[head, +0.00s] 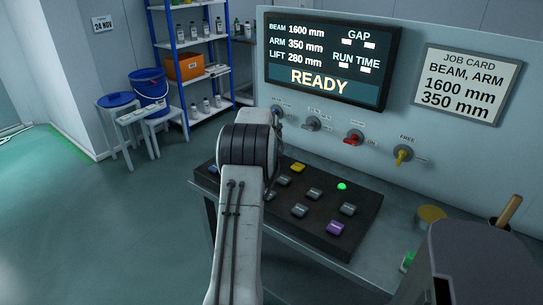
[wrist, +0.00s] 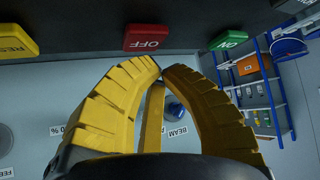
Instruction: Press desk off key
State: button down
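The red OFF key (wrist: 146,38) shows in the wrist view at the top middle, its label upside down, on the dark desk top (wrist: 85,15). A green ON key (wrist: 228,40) is to its right and a yellow key marked RES… (wrist: 14,40) to its left. My gripper (wrist: 163,68) has ridged yellow fingers, with the tips brought together and nothing between them. In the picture the tips are just below the OFF key, with a visible gap. In the head view my arm hides my gripper and the OFF key; the desk (head: 262,215) shows a yellow key (head: 298,168).
Grey keys (head: 348,209), a purple key (head: 335,228) and a lit green lamp (head: 342,186) are on the desk. Behind it stands a panel with knobs (head: 354,138) and a screen (head: 325,65) reading READY. A blue shelf (head: 180,60) and stools (head: 118,103) stand left; floor there is clear.

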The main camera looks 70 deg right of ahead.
jog(key=shift+f, duration=0.1)
dwell(0.6)
jog(key=shift+f+b, duration=0.35)
jog(key=shift+b, duration=0.1)
jog(key=shift+f+b, duration=0.4)
jog(key=shift+f, duration=0.1)
dwell(0.9)
jog(key=shift+r, duration=0.2)
jog(key=shift+r+p, duration=0.6)
jog(key=shift+r, duration=0.15)
jog(key=shift+r, duration=0.1)
jog(key=shift+r+p, duration=1.85)
jog(key=shift+r, duration=0.6)
